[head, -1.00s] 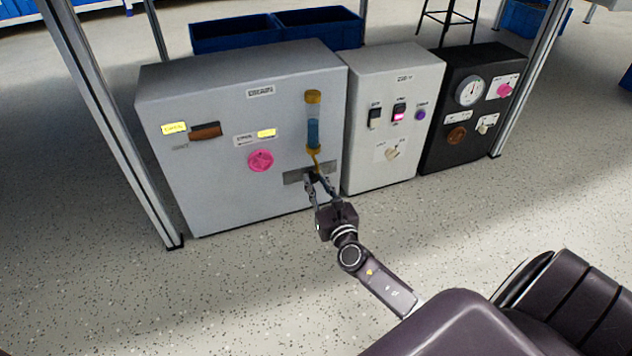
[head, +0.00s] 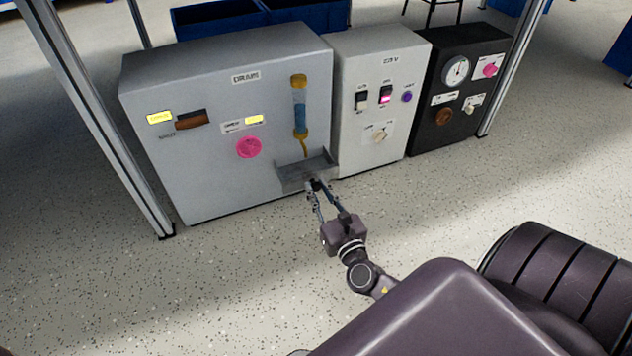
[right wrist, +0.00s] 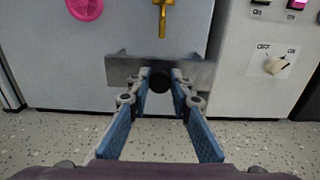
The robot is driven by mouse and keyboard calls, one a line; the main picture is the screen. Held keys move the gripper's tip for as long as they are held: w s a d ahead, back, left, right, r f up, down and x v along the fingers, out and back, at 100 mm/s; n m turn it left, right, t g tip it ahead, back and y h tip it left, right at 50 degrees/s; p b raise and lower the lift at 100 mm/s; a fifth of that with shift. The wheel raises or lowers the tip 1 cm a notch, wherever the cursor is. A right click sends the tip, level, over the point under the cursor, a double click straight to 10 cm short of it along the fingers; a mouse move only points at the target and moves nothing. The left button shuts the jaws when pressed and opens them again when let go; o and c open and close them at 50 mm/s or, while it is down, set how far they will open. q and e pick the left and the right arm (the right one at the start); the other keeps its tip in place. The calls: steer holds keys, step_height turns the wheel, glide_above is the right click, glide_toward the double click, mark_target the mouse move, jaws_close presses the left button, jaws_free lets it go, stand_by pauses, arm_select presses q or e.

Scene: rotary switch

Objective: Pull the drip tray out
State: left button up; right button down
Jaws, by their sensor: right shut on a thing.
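The grey drip tray (head: 292,178) sticks out of the lower right front of the grey drain cabinet (head: 212,188), under the yellow spout (head: 304,147). Its hollow inside shows from above in the head view. My right gripper (head: 315,184) is shut on the dark round knob at the middle of the tray's front. In the right wrist view the fingers (right wrist: 160,82) close on both sides of this black knob, with the tray's front (right wrist: 122,72) behind them. My left gripper is not in view.
A light grey switch box (head: 375,145) and a black gauge box (head: 460,120) stand to the right of the cabinet. A metal post (head: 100,120) stands at the left. The speckled floor in front is clear.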

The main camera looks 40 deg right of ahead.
steer(key=c, duration=1.8)
jaws_free()
steer(key=shift+o, duration=0.2)
steer(key=v, duration=1.2)
